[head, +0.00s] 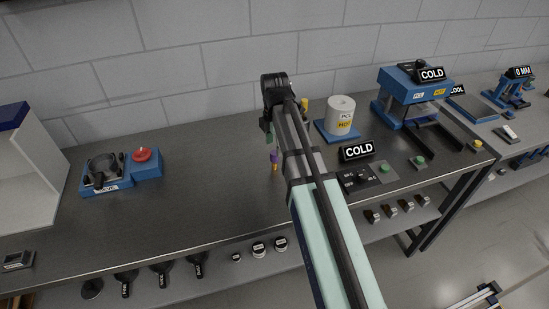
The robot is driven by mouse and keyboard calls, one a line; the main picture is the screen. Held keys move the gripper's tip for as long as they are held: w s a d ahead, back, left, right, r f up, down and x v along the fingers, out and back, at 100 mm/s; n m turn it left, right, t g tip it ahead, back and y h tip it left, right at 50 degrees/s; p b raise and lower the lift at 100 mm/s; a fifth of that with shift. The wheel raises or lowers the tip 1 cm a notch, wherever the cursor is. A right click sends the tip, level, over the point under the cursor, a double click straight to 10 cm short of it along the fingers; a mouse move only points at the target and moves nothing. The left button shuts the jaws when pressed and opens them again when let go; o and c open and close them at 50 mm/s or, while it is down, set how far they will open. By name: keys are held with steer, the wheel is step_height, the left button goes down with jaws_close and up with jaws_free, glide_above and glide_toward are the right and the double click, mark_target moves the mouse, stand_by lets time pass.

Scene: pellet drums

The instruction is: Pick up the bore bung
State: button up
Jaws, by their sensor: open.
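I cannot tell for sure which thing is the bore bung. A small purple and orange piece (274,160) shows at the left edge of my arm, over the bench. A small yellow piece (304,103) stands behind my arm, left of the white drum. The white drum (340,115) has a hole in its top, PC and HOT labels, and sits on a blue base. My gripper (268,133) is at the far end of my arm, above the bench, and is open. Its fingers are mostly hidden by the arm, and I see nothing held.
A COLD sign and control panel (370,178) lie right of my arm. A blue press (404,101) stands farther right. A blue unit with a red button (143,155) is at left. The bench (205,175) is clear between it and my arm. A shelf below holds several tools.

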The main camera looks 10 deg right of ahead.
mark_target(274, 152)
steer(key=shift+f+p, duration=1.15)
steer(key=shift+f, duration=1.4)
jaws_close()
